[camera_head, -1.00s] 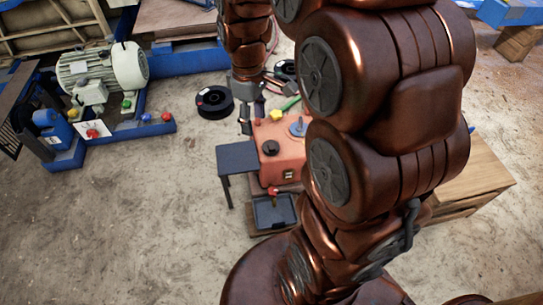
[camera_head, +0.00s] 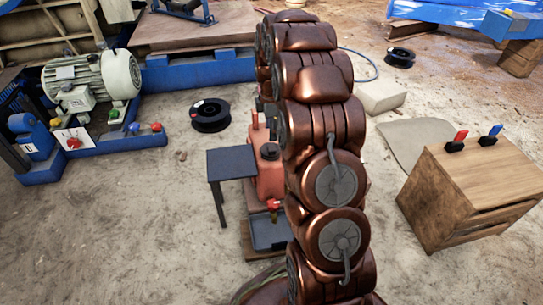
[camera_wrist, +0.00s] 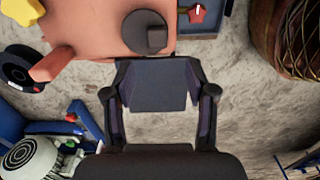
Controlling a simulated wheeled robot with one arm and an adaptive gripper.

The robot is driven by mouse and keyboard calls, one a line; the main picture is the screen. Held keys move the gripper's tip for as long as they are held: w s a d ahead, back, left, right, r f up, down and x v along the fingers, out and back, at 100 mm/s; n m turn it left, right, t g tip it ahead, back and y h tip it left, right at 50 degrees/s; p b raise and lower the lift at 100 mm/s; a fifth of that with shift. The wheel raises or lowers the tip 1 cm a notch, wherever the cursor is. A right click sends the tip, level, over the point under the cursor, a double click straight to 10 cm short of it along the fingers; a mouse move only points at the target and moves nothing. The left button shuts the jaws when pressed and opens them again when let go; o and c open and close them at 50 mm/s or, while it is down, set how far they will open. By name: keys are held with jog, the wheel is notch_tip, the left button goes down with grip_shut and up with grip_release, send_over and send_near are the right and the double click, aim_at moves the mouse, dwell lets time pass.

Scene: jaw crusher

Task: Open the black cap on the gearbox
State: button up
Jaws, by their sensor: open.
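The salmon-orange gearbox (camera_head: 270,182) stands near the middle of the head view, partly hidden behind my arm. Its round black cap (camera_head: 270,151) shows on top at the left edge of my arm. In the wrist view the gearbox (camera_wrist: 95,30) fills the top left, and the black cap (camera_wrist: 150,32) sits near its lower right edge. My gripper (camera_wrist: 157,68) is open in the wrist view, its fingers apart and pointing toward the gearbox edge just below the cap. The cap is not between the fingers.
A small dark table (camera_head: 231,163) stands left of the gearbox. A tray (camera_head: 270,232) with a red tap-like part above it is in front. A wooden crate (camera_head: 470,190) stands right.

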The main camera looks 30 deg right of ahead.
aim_at(272, 148)
jog(key=shift+w+d+f, duration=0.15)
jog(key=shift+d+f, duration=0.1)
jog(key=shift+f, duration=0.3)
notch_tip(272, 148, down, 7)
jog(key=b, duration=0.3)
jog(key=shift+f, duration=0.2)
grip_shut()
